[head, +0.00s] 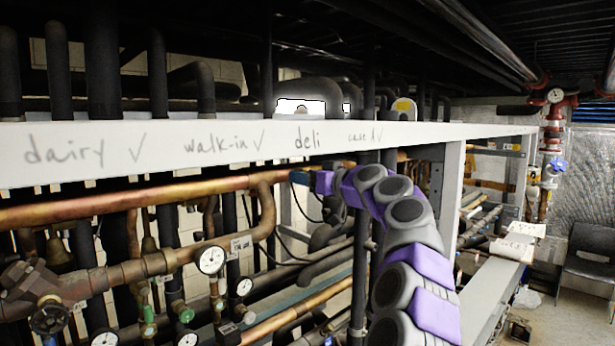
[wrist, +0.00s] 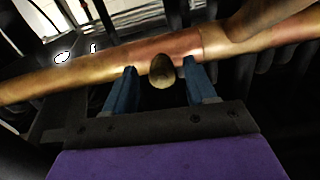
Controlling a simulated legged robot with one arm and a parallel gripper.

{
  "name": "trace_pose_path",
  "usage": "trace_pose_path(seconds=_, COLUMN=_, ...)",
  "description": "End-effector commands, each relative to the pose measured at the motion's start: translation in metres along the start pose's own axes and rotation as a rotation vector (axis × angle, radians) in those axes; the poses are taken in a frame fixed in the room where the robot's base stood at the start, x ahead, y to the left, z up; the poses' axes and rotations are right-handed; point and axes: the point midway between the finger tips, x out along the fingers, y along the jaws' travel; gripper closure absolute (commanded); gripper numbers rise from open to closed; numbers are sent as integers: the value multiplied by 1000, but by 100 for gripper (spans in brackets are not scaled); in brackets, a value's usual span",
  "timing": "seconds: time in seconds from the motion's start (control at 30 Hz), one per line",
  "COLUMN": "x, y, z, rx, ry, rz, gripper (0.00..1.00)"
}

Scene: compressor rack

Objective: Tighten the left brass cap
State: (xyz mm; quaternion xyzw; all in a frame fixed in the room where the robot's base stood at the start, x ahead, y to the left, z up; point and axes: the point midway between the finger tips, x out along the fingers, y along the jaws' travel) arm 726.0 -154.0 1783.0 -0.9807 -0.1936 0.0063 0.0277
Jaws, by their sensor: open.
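In the wrist view a rounded brass cap (wrist: 162,74) sits in front of a copper pipe (wrist: 100,75). My gripper (wrist: 159,68) is open, with one blue finger on each side of the cap. Dark gaps show between the cap and both fingers, so they do not appear to touch it. Only one cap shows there, and I cannot tell whether it is the left one. In the head view my gripper (head: 300,177) is at the copper pipe (head: 150,193) under the white beam. The cap cannot be made out there.
The white beam (head: 225,150) with handwritten labels runs just above my arm. Pressure gauges (head: 210,260), a valve wheel (head: 49,317) and dark vertical pipes crowd the left. A grey post (head: 447,195) stands right of my arm. Open floor and a chair (head: 588,265) are at far right.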

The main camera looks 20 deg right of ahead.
Motion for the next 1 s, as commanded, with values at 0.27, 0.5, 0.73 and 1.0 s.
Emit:
trace_pose_path(seconds=0.27, x=0, y=0, z=0, rx=0, ry=0, rz=0, gripper=53)
trace_pose_path(seconds=0.5, x=0, y=0, z=0, rx=0, ry=0, rz=1, gripper=76)
trace_pose_path(seconds=0.73, x=0, y=0, z=0, rx=0, ry=1, rz=1, gripper=98)
trace_pose_path(seconds=1.0, x=0, y=0, z=-1, rx=25, ry=1, rz=0, gripper=100)
